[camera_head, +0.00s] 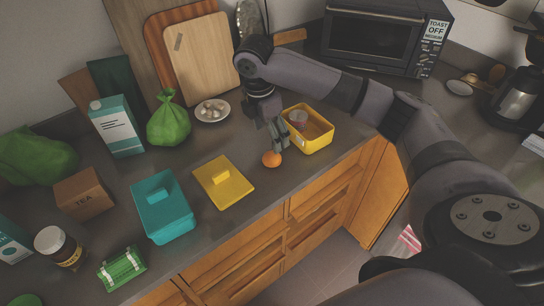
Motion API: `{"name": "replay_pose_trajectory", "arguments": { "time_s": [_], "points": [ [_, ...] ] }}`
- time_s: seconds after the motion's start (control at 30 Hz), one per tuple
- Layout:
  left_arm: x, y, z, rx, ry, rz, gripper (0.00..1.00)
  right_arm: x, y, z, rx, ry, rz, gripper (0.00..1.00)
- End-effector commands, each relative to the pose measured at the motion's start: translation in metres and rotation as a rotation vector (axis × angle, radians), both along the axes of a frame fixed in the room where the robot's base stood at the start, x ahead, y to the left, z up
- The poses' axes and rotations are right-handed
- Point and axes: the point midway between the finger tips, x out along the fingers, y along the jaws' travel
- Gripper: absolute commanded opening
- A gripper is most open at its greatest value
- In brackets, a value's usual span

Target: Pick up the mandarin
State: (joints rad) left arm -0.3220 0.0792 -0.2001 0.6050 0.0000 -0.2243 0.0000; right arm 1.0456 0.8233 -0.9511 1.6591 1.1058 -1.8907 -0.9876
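The mandarin (271,159) is a small orange ball on the grey counter, between the yellow lid and the yellow container. My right gripper (277,146) points down just behind and above the mandarin. Its fingertips are close to the fruit, but I cannot tell whether they touch it. The fingers are small and dark here, so their opening is unclear. My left gripper is not in view.
An open yellow container (312,143) with a cup inside stands right of the gripper. A yellow lid (215,190), a teal box (163,222), a green bag (168,122) and a small plate (225,116) lie to the left. The counter's front edge is close.

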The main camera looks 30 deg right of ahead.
Motion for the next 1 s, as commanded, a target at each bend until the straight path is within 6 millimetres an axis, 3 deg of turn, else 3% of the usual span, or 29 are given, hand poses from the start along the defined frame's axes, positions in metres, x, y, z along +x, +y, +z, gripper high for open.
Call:
{"name": "replay_pose_trajectory", "arguments": {
  "time_s": [0.13,0.4,0.73,1.0],
  "points": [
    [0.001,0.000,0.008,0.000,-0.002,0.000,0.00,-0.001,-0.005,-0.029,-0.001,0.004,-0.002,0.70],
    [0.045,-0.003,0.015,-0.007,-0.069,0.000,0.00,0.000,-0.008,-0.054,0.000,0.001,0.000,0.70],
    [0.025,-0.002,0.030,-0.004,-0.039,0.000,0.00,0.000,-0.010,-0.097,-0.001,0.002,-0.001,0.70],
    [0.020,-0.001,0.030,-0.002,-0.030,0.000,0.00,0.001,-0.011,-0.105,-0.001,-0.001,0.000,0.70]
  ]
}}
